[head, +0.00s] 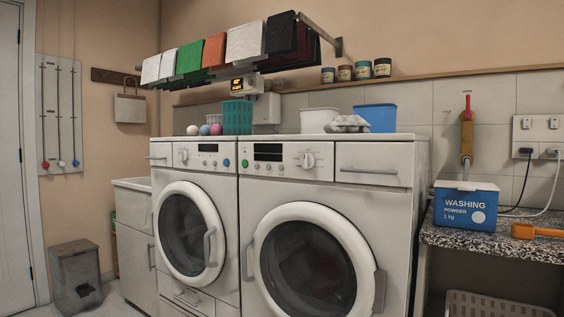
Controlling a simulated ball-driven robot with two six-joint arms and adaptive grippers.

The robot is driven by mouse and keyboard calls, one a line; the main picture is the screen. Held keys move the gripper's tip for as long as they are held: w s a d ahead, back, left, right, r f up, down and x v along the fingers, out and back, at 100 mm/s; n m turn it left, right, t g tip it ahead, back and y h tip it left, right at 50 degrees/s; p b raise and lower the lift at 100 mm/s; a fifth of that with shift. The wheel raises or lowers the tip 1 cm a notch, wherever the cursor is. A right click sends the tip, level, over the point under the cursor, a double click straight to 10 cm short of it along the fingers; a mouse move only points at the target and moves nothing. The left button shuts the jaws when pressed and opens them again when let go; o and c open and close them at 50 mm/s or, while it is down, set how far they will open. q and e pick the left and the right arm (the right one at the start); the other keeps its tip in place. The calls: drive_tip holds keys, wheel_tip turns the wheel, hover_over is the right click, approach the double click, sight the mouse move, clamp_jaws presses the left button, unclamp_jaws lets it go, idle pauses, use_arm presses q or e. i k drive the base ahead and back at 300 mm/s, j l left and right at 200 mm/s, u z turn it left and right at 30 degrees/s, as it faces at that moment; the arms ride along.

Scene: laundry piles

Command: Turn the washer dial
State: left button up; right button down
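Two white front-loading machines stand side by side, and I cannot tell for sure which is the washer. The right, nearer machine (325,193) has a round white dial (308,161) on its upper front panel, right of a dark display (268,152). The left machine (205,174) has a smaller round dial (183,155) left of its display (208,148). Both round doors look shut. Nothing covers either dial. Neither of my grippers is in view.
A blue washing powder box (450,210) and orange scoop (535,232) are on the speckled counter (490,243) at right. Baskets and balls sit on the machine tops. A cloth rack (320,33) hangs above. A grey bin (76,275) stands at left.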

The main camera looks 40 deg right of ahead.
sight(308, 161)
drive_tip(key=i+z, duration=0.15)
drive_tip(key=z, duration=1.2)
drive_tip(key=i+j+z, duration=0.4)
drive_tip(key=j+z, duration=0.2)
drive_tip(key=i+j+z, duration=0.1)
drive_tip(key=j+z, duration=0.2)
drive_tip(key=j, duration=0.15)
drive_tip(key=i+j+z, duration=0.1)
drive_tip(key=j+z, duration=0.45)
drive_tip(key=j, duration=0.3)
